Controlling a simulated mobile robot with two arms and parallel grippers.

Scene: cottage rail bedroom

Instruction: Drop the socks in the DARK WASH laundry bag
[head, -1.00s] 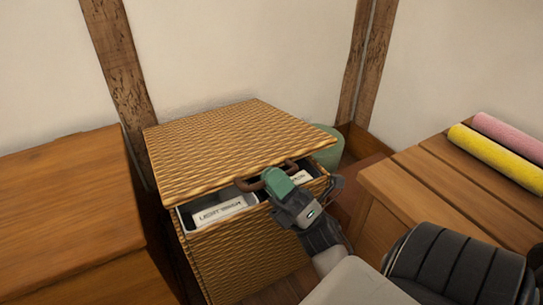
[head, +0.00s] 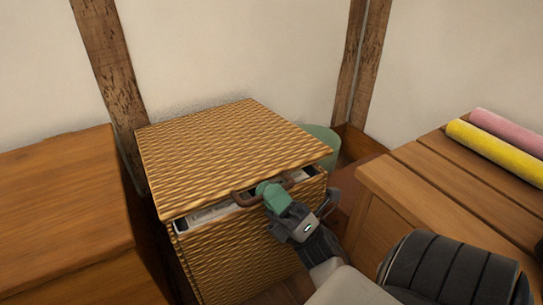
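The woven wicker hamper (head: 225,160) stands in the middle. Its lid has a brown handle (head: 243,200) at the front edge and is raised only slightly. Through the narrow front gap, part of a pale labelled bag (head: 205,212) shows; its label is not readable now. My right gripper (head: 295,205) is at the lid's front edge, right of and close to the handle. A rounded teal-green piece (head: 272,194) is at its tip; I cannot tell whether it is the socks. Whether the fingers are closed is unclear. My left gripper is not in view. No DARK WASH label is readable.
A wooden chest (head: 65,205) stands close on the left. A slatted wooden bench (head: 440,190) with yellow (head: 495,152) and pink (head: 510,130) rolls is on the right. A green round container (head: 326,142) stands behind the hamper. The wall is close behind.

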